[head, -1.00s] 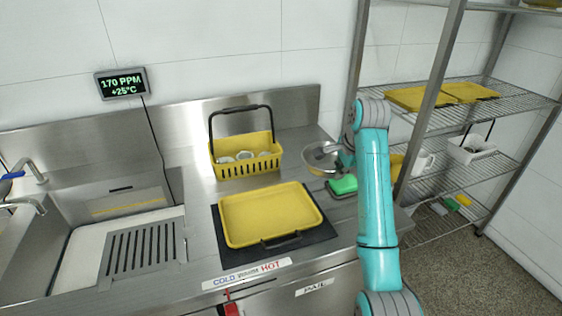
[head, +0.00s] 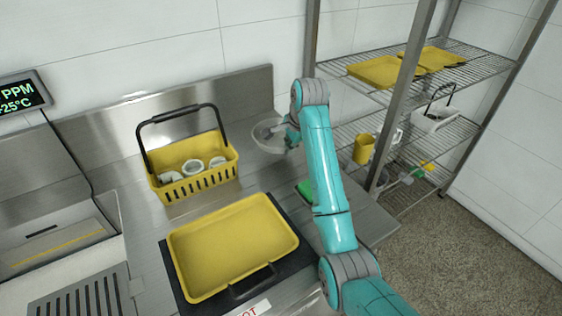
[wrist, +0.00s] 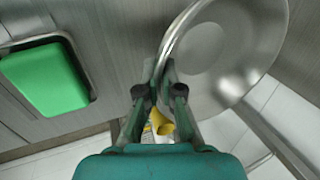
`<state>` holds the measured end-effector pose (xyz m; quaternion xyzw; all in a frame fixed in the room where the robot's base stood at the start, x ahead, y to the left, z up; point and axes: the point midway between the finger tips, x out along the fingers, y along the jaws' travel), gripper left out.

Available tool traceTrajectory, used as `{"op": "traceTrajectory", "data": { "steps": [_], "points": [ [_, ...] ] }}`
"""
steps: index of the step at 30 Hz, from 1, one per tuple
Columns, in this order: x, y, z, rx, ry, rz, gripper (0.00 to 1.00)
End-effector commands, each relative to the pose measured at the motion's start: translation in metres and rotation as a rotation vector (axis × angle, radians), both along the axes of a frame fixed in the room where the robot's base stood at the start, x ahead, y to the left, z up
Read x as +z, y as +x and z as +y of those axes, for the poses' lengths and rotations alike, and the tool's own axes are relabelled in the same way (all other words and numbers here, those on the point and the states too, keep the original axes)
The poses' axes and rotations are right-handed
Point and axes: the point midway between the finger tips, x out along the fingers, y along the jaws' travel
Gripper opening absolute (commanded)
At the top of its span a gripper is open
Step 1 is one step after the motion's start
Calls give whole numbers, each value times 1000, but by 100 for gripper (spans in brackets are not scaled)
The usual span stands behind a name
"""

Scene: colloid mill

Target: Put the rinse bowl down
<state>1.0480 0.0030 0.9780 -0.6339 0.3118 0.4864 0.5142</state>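The rinse bowl (head: 268,134) is a shiny metal bowl near the back right end of the steel counter. In the wrist view, the bowl (wrist: 222,48) fills the upper right, its rim passing between my fingertips. My gripper (head: 291,136) is shut on that near rim; the fingertips also show in the wrist view (wrist: 164,78). The bowl looks a little above the counter, but I cannot tell exactly how high. My arm and gripper hide part of its right side in the head view.
A green sponge (wrist: 45,78) lies in a small holder on the counter. A yellow basket (head: 196,180) with white cups stands left, and a yellow tray (head: 232,248) lies in front on a dark mat (head: 172,262). A wire shelf rack (head: 420,70) stands right.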

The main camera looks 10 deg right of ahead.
Motion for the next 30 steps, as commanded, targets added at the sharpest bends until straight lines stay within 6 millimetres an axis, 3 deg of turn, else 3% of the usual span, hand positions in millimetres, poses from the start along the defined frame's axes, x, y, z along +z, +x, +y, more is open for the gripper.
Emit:
{"op": "traceTrajectory", "data": {
  "steps": [14, 23, 27, 30],
  "points": [
    [-46, 0, 0, 0, 0, 1, 0],
    [-48, 0, 0, 0, 0, -1, 0],
    [-49, 0, 0, 0, 0, 0, 31],
    [-49, 0, 0, 0, 0, 0, 31]
  ]
}}
